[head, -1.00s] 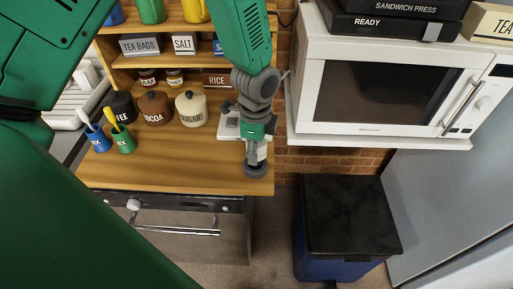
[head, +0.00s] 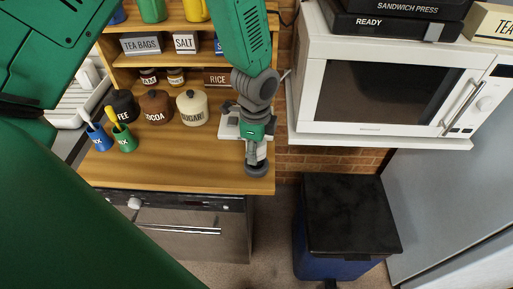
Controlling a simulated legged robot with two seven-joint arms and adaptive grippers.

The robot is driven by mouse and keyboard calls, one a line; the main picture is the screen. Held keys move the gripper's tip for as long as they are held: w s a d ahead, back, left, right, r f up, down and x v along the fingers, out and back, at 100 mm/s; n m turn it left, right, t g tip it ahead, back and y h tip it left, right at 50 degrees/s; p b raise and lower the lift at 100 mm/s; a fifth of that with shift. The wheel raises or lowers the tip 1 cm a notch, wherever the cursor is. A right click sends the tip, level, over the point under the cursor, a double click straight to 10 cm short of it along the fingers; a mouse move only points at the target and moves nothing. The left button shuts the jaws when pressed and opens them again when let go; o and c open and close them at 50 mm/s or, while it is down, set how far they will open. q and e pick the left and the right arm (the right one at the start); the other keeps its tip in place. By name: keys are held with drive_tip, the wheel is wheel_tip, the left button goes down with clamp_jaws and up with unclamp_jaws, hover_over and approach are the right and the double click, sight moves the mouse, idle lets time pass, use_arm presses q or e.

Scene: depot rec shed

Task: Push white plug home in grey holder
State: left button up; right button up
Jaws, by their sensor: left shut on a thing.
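My left gripper (head: 257,150) points down over the front right corner of the wooden counter. It is shut on a small pale piece, apparently the white plug, mostly hidden by the fingers. Directly below the fingertips is a round dark grey piece, apparently the grey holder (head: 257,171), near the counter's right edge. The plug and holder line up in this view. I cannot tell how deep the plug sits in the holder. My right gripper is not in view.
Canisters (head: 192,108) and two cups with utensils (head: 123,139) stand to the left. A white microwave (head: 390,90) is at right, above a black-lidded bin (head: 350,215). The counter's front middle is clear.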

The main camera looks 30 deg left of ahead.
use_arm(q)
drive_tip(key=shift+f+b, duration=0.5)
drive_tip(key=shift+f, duration=0.65)
drive_tip(key=o, duration=1.3)
drive_tip(key=shift+o, duration=0.2)
drive_tip(key=shift+r, duration=0.2)
wheel_tip(320, 180, up, 12)
drive_tip(key=shift+f, duration=0.25)
